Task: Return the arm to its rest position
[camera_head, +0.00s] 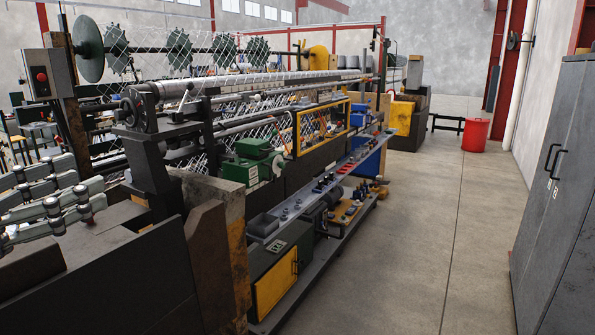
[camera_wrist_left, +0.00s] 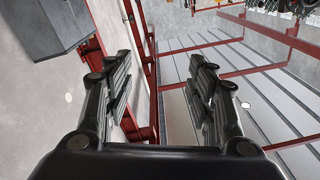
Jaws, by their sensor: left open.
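My left gripper (camera_wrist_left: 160,78) shows clearly in the left wrist view. Its two dark, jointed fingers stand wide apart. Nothing is held between them; only red steelwork and a grey wall show behind the gap. In the head view I cannot make out this gripper for sure. Pale jointed links (camera_head: 55,205) stick in at the left edge there, and I cannot tell whether they are mine. My right gripper is in neither view.
The weaving machine (camera_head: 255,170) with its wire mesh fills the left and middle of the head view. A grey cabinet (camera_head: 560,200) stands at the right. A red bin (camera_head: 474,135) stands farther back. The concrete floor (camera_head: 425,240) between machine and cabinet is clear.

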